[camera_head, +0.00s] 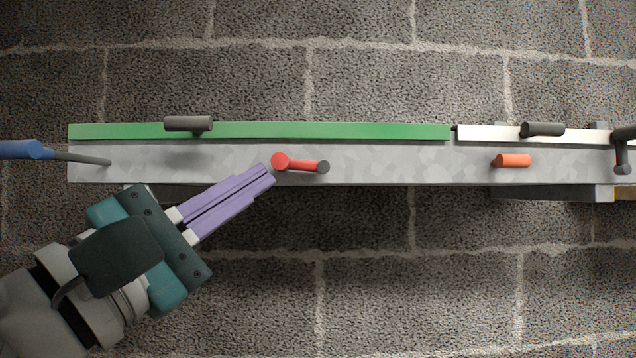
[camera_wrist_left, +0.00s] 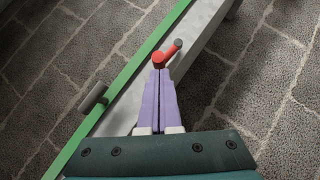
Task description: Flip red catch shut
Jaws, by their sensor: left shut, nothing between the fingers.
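The red catch (camera_head: 302,165) is a short red lever with a round red end at its left and a dark tip at its right. It lies over the grey metal channel (camera_head: 380,165), pointing right, roughly along the channel. My left gripper (camera_head: 270,174), with purple fingers, is shut and empty. Its fingertips are just left of and slightly below the catch's round end; I cannot tell if they touch. In the left wrist view the catch (camera_wrist_left: 167,52) is just beyond the fingertips (camera_wrist_left: 159,72). My right gripper is not in view.
A green lid strip (camera_head: 330,131) with a dark handle (camera_head: 188,124) runs along the channel's upper edge. To the right are a white strip (camera_head: 490,133), an orange peg (camera_head: 512,161) and dark handles (camera_head: 542,129). A blue-ended cable (camera_head: 30,150) enters at the left.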

